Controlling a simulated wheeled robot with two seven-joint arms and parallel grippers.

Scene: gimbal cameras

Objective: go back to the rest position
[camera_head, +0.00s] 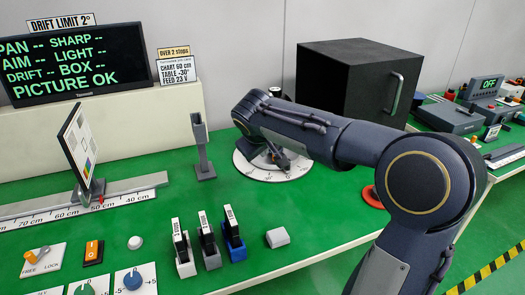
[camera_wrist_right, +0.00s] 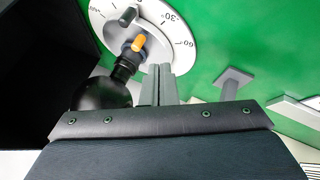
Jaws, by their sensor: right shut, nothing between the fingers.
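My right arm comes in from the right in the head view and reaches over the green table (camera_head: 330,205). Its gripper (camera_head: 281,160) points down by the white round dial (camera_head: 262,173), partly hidden by my arm. In the right wrist view the grey fingers (camera_wrist_right: 158,84) are together with nothing between them. They show in front of the dial (camera_wrist_right: 183,50), near an orange-tipped knob (camera_wrist_right: 138,43) and a dark rounded body (camera_wrist_right: 100,94). I cannot tell whether they touch anything. My left gripper is not in view.
A black box (camera_head: 345,80) with a handle stands behind my arm. A grey post (camera_head: 203,150) stands left of the dial. A chart panel (camera_head: 78,145) stands on the scale rail at left. Several small blocks and switches line the front. A screen (camera_head: 75,65) reads PICTURE OK.

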